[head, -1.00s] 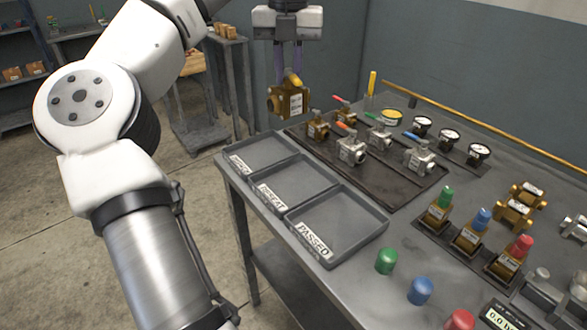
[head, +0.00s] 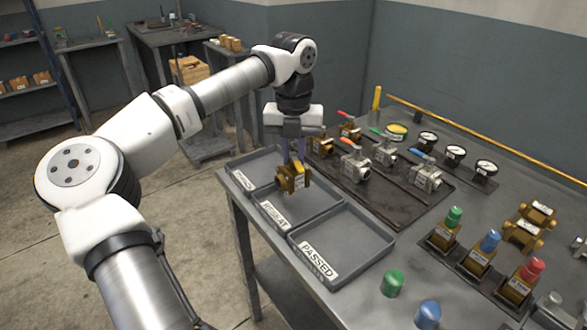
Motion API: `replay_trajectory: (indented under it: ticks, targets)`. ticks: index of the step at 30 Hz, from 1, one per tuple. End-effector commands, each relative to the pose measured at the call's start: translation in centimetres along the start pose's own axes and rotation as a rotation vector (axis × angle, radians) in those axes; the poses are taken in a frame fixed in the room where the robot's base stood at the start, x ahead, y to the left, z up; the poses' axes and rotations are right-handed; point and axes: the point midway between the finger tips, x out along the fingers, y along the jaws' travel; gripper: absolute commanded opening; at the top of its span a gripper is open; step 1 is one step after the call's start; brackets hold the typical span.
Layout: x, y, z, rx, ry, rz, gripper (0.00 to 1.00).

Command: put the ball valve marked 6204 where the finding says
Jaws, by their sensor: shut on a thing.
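My gripper (head: 294,158) is shut on a brass ball valve (head: 294,178) with a yellow handle and a white tag. The tag is too small to read. The valve hangs over the middle tray (head: 322,205), whose label reads like RESEAT and is partly covered. I cannot tell whether the valve touches the tray. The tray marked PASSED (head: 375,262) is in front of it and looks empty. A third tray (head: 243,168) lies behind; its label is hard to read.
A dark tray (head: 395,213) with several valves with red, blue and green handles stands to the right. Gauges (head: 456,153) stand behind it. Capped brass fittings (head: 480,252) and loose caps, green (head: 393,283) and blue (head: 428,314), are at the front right.

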Motion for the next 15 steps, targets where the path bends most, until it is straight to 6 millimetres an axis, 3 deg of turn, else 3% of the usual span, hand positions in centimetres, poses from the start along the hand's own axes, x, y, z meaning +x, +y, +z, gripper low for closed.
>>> replay_trajectory:
  ticks: [15]
  targets:
    - [4.5,0.0,0.0,0.000,-0.002,-0.001,0.00]
